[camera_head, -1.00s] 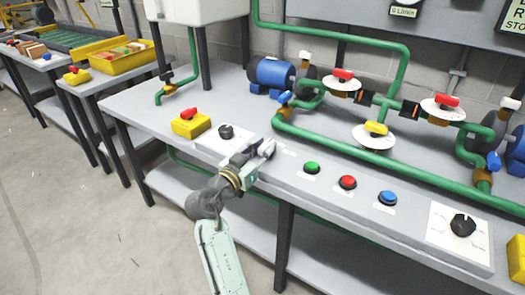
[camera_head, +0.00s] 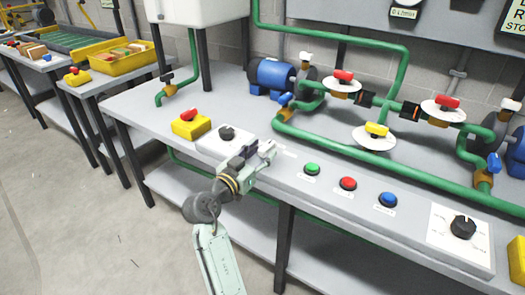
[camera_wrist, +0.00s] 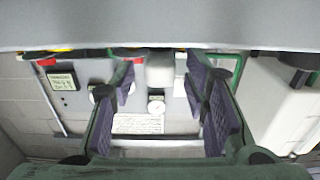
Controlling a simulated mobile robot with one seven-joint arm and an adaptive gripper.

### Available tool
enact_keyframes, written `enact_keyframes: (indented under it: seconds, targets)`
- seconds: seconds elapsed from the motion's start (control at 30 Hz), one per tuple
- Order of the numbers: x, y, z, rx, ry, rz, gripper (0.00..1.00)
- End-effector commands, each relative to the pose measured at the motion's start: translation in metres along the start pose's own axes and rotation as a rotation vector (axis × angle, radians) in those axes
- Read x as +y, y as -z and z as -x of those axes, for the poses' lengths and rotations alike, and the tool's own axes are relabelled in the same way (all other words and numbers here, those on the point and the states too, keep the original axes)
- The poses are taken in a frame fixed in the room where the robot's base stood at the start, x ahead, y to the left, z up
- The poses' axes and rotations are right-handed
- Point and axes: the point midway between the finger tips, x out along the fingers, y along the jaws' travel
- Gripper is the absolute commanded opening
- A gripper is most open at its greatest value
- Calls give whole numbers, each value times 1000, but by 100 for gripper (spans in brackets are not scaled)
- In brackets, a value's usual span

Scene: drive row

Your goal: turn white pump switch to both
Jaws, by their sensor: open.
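A black rotary knob on a large white plate with small markings (camera_head: 448,239) sits at the right end of the bench front; I cannot read its setting. A smaller black knob (camera_head: 227,132) sits on a pale plate near the bench's left part. I cannot tell from labels which one is the pump switch. My gripper (camera_head: 267,149) is open and empty at the bench's front edge, just right of the smaller knob and well left of the large plate.
Green (camera_head: 312,168), red (camera_head: 348,183) and blue (camera_head: 388,199) buttons line the front edge between my gripper and the large plate. Green pipes (camera_head: 340,150) with several valves run behind. A yellow box with a red knob (camera_head: 191,125) stands left.

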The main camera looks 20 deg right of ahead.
Motion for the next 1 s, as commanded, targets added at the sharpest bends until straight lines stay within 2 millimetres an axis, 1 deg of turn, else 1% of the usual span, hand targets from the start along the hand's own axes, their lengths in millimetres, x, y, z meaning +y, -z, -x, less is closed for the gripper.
enact_keyframes:
  seconds: [0.3,0.4,0.5,0.6,0.7,1.0]
  targets:
    - [-2,-1,66,-2,6,0,42]
    - [-1,-1,85,-2,6,0,42]
    - [-1,0,98,-1,5,0,42]
    - [-1,0,106,-1,3,0,42]
    - [0,0,110,-1,2,0,42]
    - [0,0,110,0,2,0,42]
